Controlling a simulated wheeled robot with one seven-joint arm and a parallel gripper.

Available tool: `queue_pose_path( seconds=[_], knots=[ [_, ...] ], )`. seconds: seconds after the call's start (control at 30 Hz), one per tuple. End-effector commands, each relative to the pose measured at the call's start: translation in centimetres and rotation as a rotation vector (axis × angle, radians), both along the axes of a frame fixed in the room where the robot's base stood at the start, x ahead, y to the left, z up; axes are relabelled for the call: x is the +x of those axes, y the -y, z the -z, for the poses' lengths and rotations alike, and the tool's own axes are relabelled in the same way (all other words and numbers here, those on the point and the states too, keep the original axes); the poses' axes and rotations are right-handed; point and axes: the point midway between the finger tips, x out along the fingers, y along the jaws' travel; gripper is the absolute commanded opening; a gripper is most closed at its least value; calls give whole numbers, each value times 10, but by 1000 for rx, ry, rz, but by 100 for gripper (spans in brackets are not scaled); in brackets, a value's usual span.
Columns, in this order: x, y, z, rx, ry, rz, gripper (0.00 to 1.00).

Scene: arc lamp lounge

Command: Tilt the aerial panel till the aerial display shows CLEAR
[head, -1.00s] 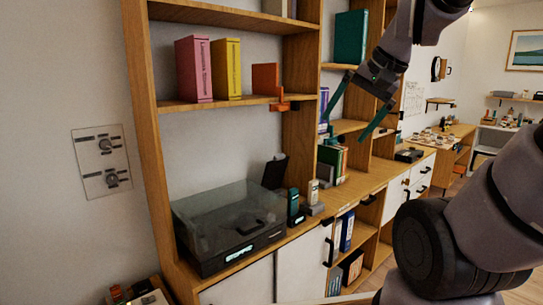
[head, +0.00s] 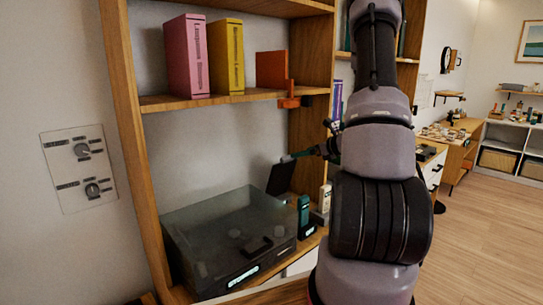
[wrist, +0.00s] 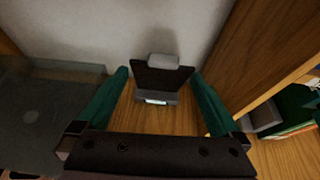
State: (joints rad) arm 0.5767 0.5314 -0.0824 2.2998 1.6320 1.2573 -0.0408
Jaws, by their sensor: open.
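The aerial panel, a dark flat plate (head: 281,177), stands tilted at the back of the cabinet top, right of the turntable. In the wrist view the dark plate (wrist: 160,80) has a grey block on its upper edge. A small lit display (wrist: 156,101) sits at its base; its text is too small to read. My gripper (wrist: 160,74) is open, its green fingers either side of the plate in the picture, with nothing between them that I can see held. In the head view my arm hides most of the gripper (head: 312,154); a green finger shows just above the panel.
A turntable with a smoky lid (head: 225,235) stands left of the panel. A teal device (head: 304,215) and a pale one (head: 324,200) stand in front. A shelf with an orange bracket (head: 290,102) is above. A wooden upright (wrist: 235,60) is close on the right.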

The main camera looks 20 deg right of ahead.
Motion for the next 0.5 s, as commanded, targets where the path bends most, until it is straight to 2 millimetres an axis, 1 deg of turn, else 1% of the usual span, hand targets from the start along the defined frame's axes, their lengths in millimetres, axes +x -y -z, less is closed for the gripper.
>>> queue_pose_path(
  seconds=[0.03, 0.1, 0.23, 0.5],
  knots=[
    [0, 6, 6, 12, -4, 24, 100],
    [3, 9, 9, 18, -6, 37, 100],
    [15, 4, 15, 20, -6, 37, 100],
    [60, -13, 34, 19, -6, 33, 100]
  ],
)
